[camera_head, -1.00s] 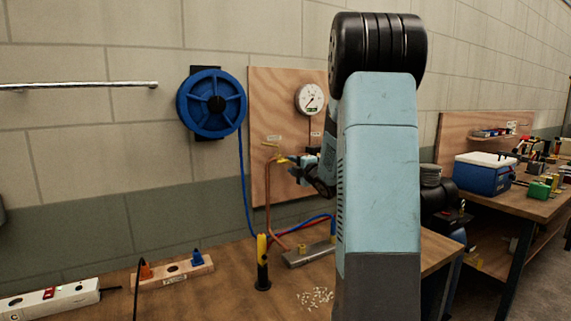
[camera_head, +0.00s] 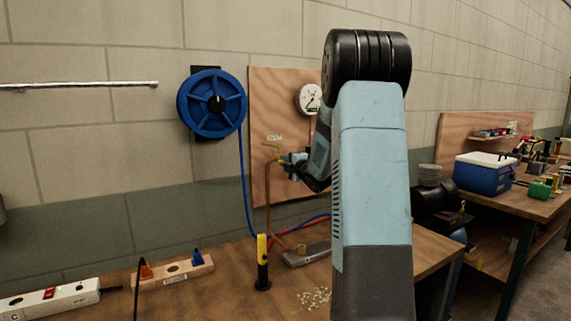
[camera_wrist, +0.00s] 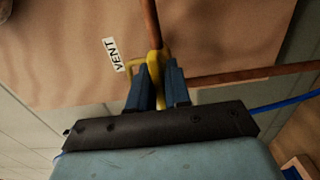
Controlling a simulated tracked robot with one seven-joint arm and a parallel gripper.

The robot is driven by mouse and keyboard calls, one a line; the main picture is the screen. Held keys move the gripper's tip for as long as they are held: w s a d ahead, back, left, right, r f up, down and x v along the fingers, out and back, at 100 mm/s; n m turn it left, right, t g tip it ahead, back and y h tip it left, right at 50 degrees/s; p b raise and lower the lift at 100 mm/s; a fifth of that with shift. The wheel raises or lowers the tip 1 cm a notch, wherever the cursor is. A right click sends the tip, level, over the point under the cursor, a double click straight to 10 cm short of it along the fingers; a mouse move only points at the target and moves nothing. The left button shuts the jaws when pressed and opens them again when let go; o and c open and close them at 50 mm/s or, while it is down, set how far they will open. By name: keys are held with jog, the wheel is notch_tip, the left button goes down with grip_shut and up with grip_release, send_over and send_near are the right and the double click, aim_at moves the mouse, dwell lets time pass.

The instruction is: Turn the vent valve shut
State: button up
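The vent valve (camera_wrist: 155,62) is a yellow fitting on a copper pipe, beside a white label reading VENT (camera_wrist: 115,55). In the wrist view a thin yellow bar bends off to its left. My gripper (camera_wrist: 160,82) has its two blue fingers close together, with yellow metal filling the narrow gap between them. It looks shut on the valve, though the fingertips hide part of the contact. In the head view my gripper (camera_head: 288,161) reaches left to the yellow valve (camera_head: 272,152) on the wooden board (camera_head: 260,95); my arm covers the board's right part.
A white gauge (camera_head: 309,98) sits above the valve, partly behind my arm. A blue hose reel (camera_head: 212,102) hangs at left. A black and yellow tool (camera_head: 262,262) stands on the bench, near small pale bits (camera_head: 314,297) and a grey metal block (camera_head: 304,255).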

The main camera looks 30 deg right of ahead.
grip_shut()
jog(key=shift+a+f, duration=0.1)
jog(key=shift+a, duration=0.1)
jog(key=shift+d, duration=0.15)
jog(key=shift+m, duration=0.4)
jog(key=m, duration=0.4)
jog(key=shift+f+m, duration=0.1)
jog(key=shift+m, duration=0.2)
jog(key=m, duration=0.6)
jog(key=shift+s+d+f, duration=0.1)
jog(key=m, duration=0.6)
jog(key=shift+m, duration=0.4)
